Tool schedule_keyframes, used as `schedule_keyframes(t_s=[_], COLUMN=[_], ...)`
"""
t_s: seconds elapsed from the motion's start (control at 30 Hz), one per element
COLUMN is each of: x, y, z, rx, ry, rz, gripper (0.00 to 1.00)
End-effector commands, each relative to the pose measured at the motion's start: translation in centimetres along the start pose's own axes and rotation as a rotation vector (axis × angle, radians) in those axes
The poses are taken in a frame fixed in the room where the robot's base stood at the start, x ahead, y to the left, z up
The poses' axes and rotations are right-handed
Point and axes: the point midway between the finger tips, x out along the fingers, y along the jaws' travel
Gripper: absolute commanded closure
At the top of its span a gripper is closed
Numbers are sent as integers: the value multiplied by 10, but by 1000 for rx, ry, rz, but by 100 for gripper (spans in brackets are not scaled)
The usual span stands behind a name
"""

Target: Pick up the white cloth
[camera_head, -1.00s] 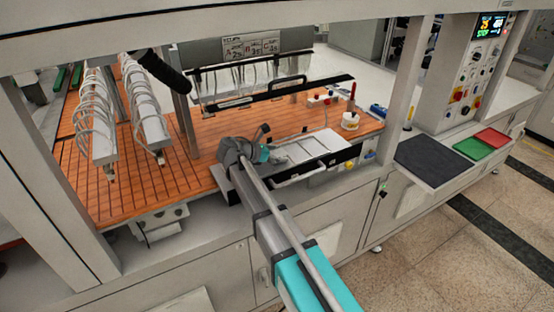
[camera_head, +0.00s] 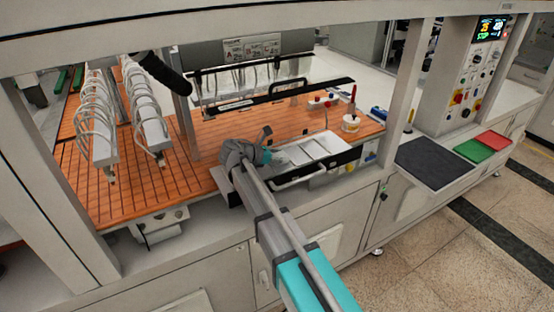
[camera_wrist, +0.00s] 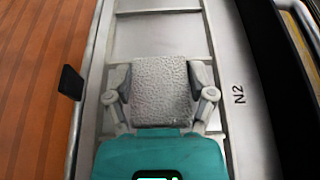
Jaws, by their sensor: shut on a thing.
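The white cloth (camera_wrist: 162,92) shows in the wrist view as a folded, rough-textured, greyish-white block. It sits between the two fingers of my gripper (camera_wrist: 162,85), which are shut on its left and right sides. Behind it lies a pale metal tray (camera_wrist: 160,38) with raised cross bars. I cannot tell whether the cloth touches the tray. In the head view my gripper (camera_head: 271,157) is at the left end of this tray (camera_head: 335,142), and the cloth cannot be made out there.
An orange slatted table (camera_head: 120,190) spreads to the left, with hoses and a rack above it. A white pot (camera_head: 350,124) with a red-handled tool stands right of the tray. A black mat (camera_head: 433,160), green pad (camera_head: 474,150) and red pad (camera_head: 492,140) lie on the right bench.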

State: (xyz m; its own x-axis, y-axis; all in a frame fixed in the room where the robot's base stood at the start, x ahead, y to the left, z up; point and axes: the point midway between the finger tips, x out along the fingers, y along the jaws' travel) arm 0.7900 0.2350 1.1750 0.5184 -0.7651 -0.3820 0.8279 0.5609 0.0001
Motion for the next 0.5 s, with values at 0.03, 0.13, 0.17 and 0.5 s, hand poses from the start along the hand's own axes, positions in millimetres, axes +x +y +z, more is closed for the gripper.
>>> schedule_keyframes(t_s=[0.03,0.13,0.17,0.5], x=[0,0,0,-1], y=[0,0,0,0], z=[0,0,0,4], rx=[0,0,0,0], ry=[1,1,1,1], rz=[-1,-1,-1,-1], gripper=[62,62,62,62])
